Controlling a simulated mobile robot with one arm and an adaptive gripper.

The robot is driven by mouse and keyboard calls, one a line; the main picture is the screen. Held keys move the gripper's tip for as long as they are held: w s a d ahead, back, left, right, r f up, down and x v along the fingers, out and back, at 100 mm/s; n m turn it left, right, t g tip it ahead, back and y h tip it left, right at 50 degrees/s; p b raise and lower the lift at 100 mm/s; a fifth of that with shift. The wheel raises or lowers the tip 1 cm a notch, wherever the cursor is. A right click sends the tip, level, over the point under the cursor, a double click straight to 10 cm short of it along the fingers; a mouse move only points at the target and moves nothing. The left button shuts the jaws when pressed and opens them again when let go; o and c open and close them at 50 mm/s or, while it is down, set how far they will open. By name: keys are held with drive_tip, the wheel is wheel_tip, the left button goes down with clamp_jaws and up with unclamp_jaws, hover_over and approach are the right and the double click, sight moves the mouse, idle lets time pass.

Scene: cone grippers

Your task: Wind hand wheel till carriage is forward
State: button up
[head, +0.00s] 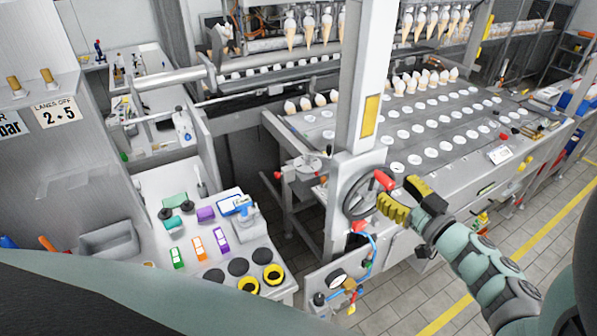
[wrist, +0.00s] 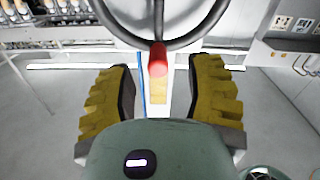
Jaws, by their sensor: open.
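The hand wheel (head: 347,199) is a dark ring on the front of the machine, beside the white post. Its red crank handle (head: 385,181) sticks out at the upper right of the rim. My gripper (head: 402,196), with ribbed yellow fingers, is open close to the handle. In the wrist view the red handle (wrist: 157,60) lies between the spread fingers, near their tips, with gaps on both sides. The wheel rim (wrist: 118,33) curves above it. A row of grippers holding cones (head: 310,27) hangs at the back; I cannot tell which part is the carriage.
The white post (head: 367,70) with a yellow label stands just left of my gripper. A panel with a gauge (head: 337,281) and coloured hoses sits below the wheel. A bench (head: 150,185) with coloured items is at left. The tiled floor at lower right is open.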

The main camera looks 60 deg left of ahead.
drive_tip(key=d, duration=0.9)
drive_tip(key=shift+s+d, duration=0.15)
drive_tip(key=shift+s, duration=0.2)
